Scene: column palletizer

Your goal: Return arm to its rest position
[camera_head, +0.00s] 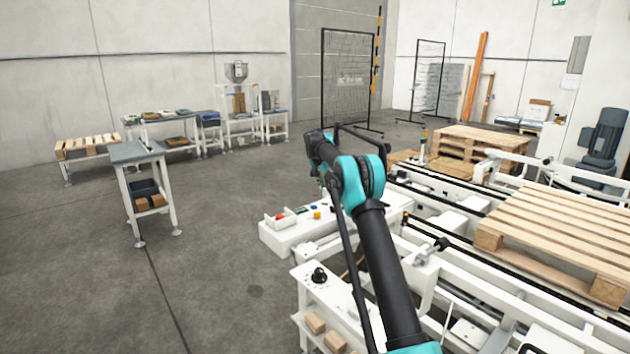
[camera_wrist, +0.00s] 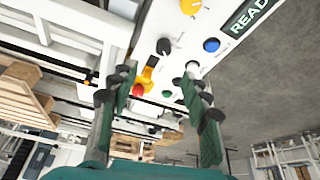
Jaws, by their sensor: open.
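My gripper (camera_wrist: 158,95) shows in the wrist view with its two fingers apart and nothing between them. Beyond the fingers lies a white control panel (camera_wrist: 205,45) with knobs, buttons and a dark READ display (camera_wrist: 247,14); the gap between fingers and panel is hard to judge. In the head view my arm (camera_head: 375,235) reaches up and forward, bent at the teal joint, over the palletizer side. The gripper itself is hidden behind the arm there. The control panel (camera_head: 300,235) shows left of the arm, with red and yellow controls.
A pallet (camera_head: 560,232) lies on the conveyor frame at right, and stacked pallets (camera_head: 480,143) stand farther back. A white stand with a black knob (camera_head: 319,275) is close to my arm. A small table (camera_head: 135,152) stands at left. The floor (camera_head: 220,260) between is clear.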

